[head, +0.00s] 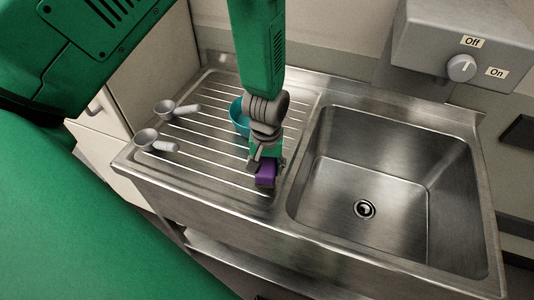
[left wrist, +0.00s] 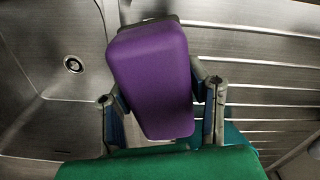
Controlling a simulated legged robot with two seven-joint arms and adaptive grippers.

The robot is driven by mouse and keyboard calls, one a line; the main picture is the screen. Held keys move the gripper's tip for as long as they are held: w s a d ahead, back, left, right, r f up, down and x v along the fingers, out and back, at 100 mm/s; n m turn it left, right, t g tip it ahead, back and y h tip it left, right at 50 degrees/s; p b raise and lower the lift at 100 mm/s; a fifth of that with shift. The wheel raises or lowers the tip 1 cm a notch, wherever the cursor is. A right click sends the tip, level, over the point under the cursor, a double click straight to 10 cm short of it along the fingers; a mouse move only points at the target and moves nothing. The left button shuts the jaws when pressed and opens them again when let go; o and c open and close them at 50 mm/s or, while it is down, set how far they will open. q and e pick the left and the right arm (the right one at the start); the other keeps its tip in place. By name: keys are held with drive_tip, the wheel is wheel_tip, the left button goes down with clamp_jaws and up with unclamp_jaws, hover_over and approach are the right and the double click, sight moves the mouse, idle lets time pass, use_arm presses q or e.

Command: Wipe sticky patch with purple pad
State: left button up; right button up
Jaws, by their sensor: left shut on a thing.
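My left gripper (head: 266,165) is shut on the purple pad (head: 266,175) over the right part of the ribbed metal drainboard (head: 190,165), near the edge of the sink basin. In the left wrist view the purple pad (left wrist: 152,80) sits between the two fingers of the left gripper (left wrist: 160,100). I cannot tell whether the pad touches the drainboard. I see no sticky patch; it may be hidden under the pad or arm. My right gripper is not in view.
A teal bowl (head: 239,117) stands on the drainboard behind my left gripper. Two grey scoops (head: 166,109) (head: 146,139) lie at its left. The empty sink basin (head: 380,185) is to the right. A grey box with an Off/On knob (head: 461,68) is above the basin.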

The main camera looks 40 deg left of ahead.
sight(266, 161)
use_arm(q)
drive_tip(key=shift+d+r, duration=0.1)
drive_tip(key=shift+r, duration=0.15)
drive_tip(key=shift+r, duration=1.45)
drive_tip(key=shift+s, duration=0.1)
